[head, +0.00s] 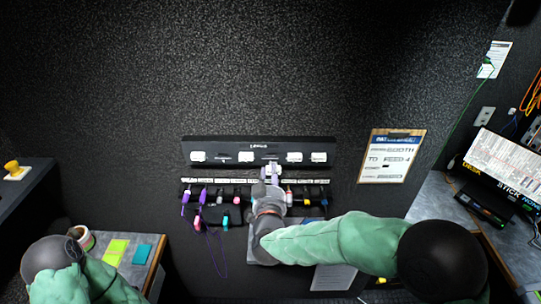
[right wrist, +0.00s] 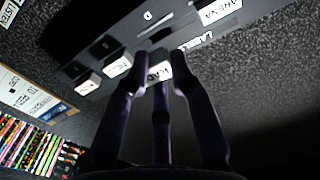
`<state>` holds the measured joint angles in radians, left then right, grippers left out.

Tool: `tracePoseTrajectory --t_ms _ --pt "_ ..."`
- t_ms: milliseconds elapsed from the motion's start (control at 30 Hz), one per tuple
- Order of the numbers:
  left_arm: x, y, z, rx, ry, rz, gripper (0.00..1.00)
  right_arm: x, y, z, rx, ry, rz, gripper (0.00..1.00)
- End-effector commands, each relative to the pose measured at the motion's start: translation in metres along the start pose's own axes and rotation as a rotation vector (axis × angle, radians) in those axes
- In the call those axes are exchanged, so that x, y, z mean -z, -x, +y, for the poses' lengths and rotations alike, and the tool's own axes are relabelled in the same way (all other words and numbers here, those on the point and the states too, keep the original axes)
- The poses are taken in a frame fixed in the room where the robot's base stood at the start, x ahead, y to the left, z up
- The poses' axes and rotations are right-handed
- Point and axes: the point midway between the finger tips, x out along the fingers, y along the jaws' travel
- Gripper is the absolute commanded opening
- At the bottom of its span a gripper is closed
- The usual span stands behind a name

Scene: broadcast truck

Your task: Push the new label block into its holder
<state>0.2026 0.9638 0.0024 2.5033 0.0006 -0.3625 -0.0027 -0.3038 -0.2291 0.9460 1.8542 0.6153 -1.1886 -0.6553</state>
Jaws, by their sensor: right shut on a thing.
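The label holder rail (head: 225,145) is a dark bar on the speckled wall, with several white label blocks along it. It also shows in the right wrist view (right wrist: 105,48), running diagonally. My right gripper (head: 271,170) is at the rail, right of its middle. In the right wrist view the dark fingers (right wrist: 158,85) are shut on a white label block (right wrist: 158,70) with black lettering. The block is at the rail's front edge, among the seated blocks; I cannot tell how deep it sits. My left gripper is out of view.
Below the rail, a strip of small white labels (head: 215,181) tops a row of hung coloured items, with a purple cord (head: 219,252) dangling. A clipboard (head: 391,155) hangs at right. Desks stand at lower left and right. The wall above the rail is clear.

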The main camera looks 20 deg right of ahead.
Motion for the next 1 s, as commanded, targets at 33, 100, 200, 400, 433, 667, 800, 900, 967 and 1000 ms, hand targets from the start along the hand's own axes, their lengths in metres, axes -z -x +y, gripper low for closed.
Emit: tracePoseTrajectory --t_ms 33,100,200,400,433,667,800,900,967,1000 --pt "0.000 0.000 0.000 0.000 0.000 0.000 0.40 0.000 0.001 0.000 0.000 0.000 0.000 0.00" --pt "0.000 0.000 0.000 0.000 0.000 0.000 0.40 0.000 0.001 0.000 0.000 0.000 0.001 0.00" --pt "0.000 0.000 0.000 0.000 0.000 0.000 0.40 0.000 0.001 0.000 0.000 0.000 0.000 0.00" --pt "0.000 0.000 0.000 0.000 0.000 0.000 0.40 0.000 0.001 0.000 0.001 0.000 0.000 0.00" --pt "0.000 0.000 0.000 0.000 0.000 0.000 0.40 0.000 0.002 0.000 0.001 0.000 0.000 0.00" --pt "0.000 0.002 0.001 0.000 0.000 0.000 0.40 0.000 0.011 0.000 0.002 0.001 0.000 0.00" --pt "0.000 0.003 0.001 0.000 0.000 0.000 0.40 0.000 0.019 0.000 0.002 0.001 0.000 0.00" --pt "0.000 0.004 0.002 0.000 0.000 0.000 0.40 0.001 0.024 0.001 0.001 0.000 0.000 0.00" --pt "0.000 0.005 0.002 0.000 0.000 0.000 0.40 0.001 0.026 0.001 0.001 0.000 0.000 0.00" --pt "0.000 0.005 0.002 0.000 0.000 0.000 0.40 0.000 0.028 0.001 0.001 0.001 0.000 0.00"
